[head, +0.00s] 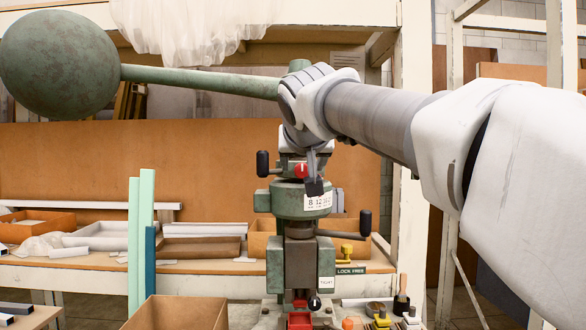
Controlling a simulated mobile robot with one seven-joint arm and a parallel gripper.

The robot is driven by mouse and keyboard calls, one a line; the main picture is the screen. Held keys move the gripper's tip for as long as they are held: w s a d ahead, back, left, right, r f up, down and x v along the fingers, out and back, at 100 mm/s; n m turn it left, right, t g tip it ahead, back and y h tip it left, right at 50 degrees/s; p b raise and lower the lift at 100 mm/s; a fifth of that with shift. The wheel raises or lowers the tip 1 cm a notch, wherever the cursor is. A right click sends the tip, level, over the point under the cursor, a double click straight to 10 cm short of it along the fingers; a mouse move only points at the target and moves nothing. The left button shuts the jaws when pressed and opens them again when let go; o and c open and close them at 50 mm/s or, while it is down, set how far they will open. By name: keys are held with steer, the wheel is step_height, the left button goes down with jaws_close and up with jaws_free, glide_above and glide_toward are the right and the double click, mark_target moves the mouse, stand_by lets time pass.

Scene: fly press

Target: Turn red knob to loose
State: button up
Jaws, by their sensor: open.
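The red knob (301,170) is a small red disc with a pale mark, on the upper body of the green fly press (288,197). My gripper (314,184) hangs down from my arm just right of the knob, in front of the press head. One dark fingertip shows clearly; the other finger is not clear. The gripper is open and holds nothing visible. I cannot tell whether a finger touches the knob. A white number label (318,202) sits just below the fingertip.
A long green lever with a big ball weight (58,64) reaches left above the bench. Black-knobbed handles (262,163) (365,222) flank the press. A yellow knob (347,251) sits above a "LOCK FREE" plate (350,270). A cardboard box (180,314) stands at the front.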

mark_target(302, 170)
steer(key=shift+x, duration=1.25)
jaws_close()
